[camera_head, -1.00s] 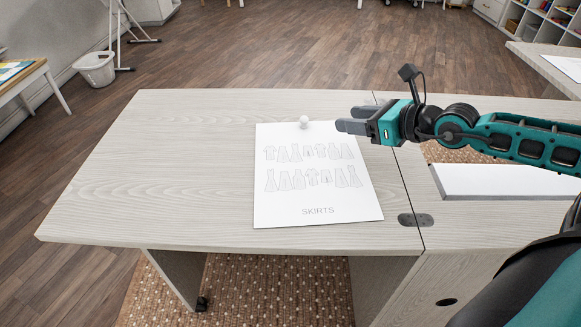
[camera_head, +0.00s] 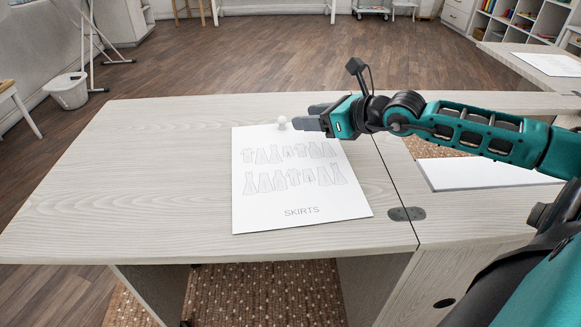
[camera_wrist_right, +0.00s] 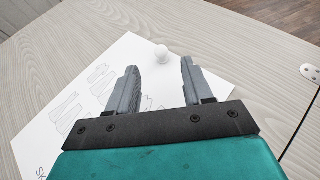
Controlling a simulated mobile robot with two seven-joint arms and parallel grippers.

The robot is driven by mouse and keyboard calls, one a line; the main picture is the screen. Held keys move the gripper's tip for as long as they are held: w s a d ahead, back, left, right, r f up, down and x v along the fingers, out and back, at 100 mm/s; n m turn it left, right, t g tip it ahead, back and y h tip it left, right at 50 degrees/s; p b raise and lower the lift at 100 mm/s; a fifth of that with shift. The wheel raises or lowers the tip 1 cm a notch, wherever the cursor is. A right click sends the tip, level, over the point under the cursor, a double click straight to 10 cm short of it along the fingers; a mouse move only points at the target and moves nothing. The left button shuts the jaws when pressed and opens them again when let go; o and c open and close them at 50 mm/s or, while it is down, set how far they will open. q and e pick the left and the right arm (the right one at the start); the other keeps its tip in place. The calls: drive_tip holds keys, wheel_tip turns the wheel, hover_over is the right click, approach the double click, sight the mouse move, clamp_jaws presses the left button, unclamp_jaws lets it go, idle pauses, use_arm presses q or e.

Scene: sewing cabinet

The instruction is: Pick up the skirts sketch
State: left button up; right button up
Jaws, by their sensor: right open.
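The skirts sketch (camera_head: 300,203) is a white sheet with rows of garment drawings and the word SKIRTS, lying flat on the pale wooden cabinet top. A small white knob (camera_head: 282,123) stands at its far edge; it also shows in the right wrist view (camera_wrist_right: 161,54). My right gripper (camera_head: 312,115) is open over the sheet's far right part, with its fingers pointing at the knob. In the right wrist view the fingers (camera_wrist_right: 158,82) are apart, and the knob is just beyond the gap between them. My left gripper is out of view.
The cabinet top (camera_head: 130,180) is clear left of the sheet. A white bin (camera_head: 68,91) stands on the floor at far left.

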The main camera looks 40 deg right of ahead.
sight(285, 120)
drive_tip(key=shift+b+x, duration=0.4)
drive_tip(key=shift+x, duration=0.75)
drive_tip(key=shift+f+b+x, duration=0.2)
drive_tip(key=shift+b+x, duration=0.55)
drive_tip(key=shift+x, duration=1.1)
drive_tip(key=shift+w+a+f, duration=0.15)
drive_tip(key=shift+w+f, duration=0.1)
drive_tip(key=shift+w, duration=0.3)
drive_tip(key=shift+c, duration=0.2)
clamp_jaws()
